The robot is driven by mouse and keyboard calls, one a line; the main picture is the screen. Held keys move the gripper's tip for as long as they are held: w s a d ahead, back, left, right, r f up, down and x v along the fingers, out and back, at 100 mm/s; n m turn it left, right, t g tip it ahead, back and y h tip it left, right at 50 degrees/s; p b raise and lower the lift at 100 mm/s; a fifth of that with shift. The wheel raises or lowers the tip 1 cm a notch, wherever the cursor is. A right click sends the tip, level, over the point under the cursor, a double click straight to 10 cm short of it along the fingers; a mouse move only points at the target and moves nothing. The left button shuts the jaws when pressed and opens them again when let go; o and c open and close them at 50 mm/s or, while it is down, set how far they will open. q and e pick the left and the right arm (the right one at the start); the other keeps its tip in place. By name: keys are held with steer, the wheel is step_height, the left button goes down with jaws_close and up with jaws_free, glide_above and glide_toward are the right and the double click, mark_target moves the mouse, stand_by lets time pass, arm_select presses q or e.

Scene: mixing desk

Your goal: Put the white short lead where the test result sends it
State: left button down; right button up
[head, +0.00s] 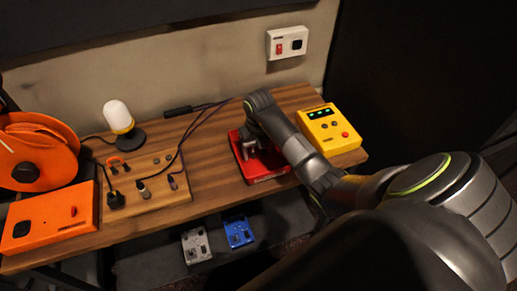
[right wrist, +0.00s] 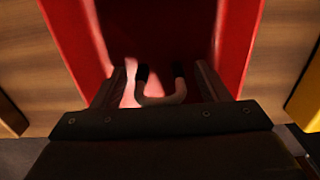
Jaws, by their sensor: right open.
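The white short lead (right wrist: 160,98) shows in the right wrist view as a small pale U-shaped loop with two black ends. It lies in the red tray (right wrist: 235,45), which is on the wooden desk in the head view (head: 270,177). My right gripper (right wrist: 160,76) is open over the tray, with one finger on each side of the lead and a gap on both sides. In the head view my right arm and gripper (head: 262,146) cover much of the tray and hide the lead. A yellow tester box (head: 330,128) with lit green lights stands right of the tray. My left gripper is not in view.
A wooden board (head: 150,183) with plugs and a lamp (head: 120,117) stand left. An orange box (head: 48,218) and orange reel (head: 35,150) are at far left. Black cables cross the desk. Grey (head: 196,246) and blue (head: 238,231) pedals sit below.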

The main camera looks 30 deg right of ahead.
steer(key=shift+r, duration=0.15)
steer(key=shift+r+p, duration=0.25)
steer(key=shift+p, duration=0.1)
step_height(320, 180, up, 4)
steer(key=shift+w+r+b, duration=0.1)
steer(key=shift+b, duration=0.55)
step_height(320, 180, up, 6)
steer(key=p, duration=0.5)
steer(key=shift+r, duration=0.15)
steer(key=shift+r+p, duration=0.95)
steer(key=shift+p, duration=0.25)
steer(key=shift+f, duration=0.1)
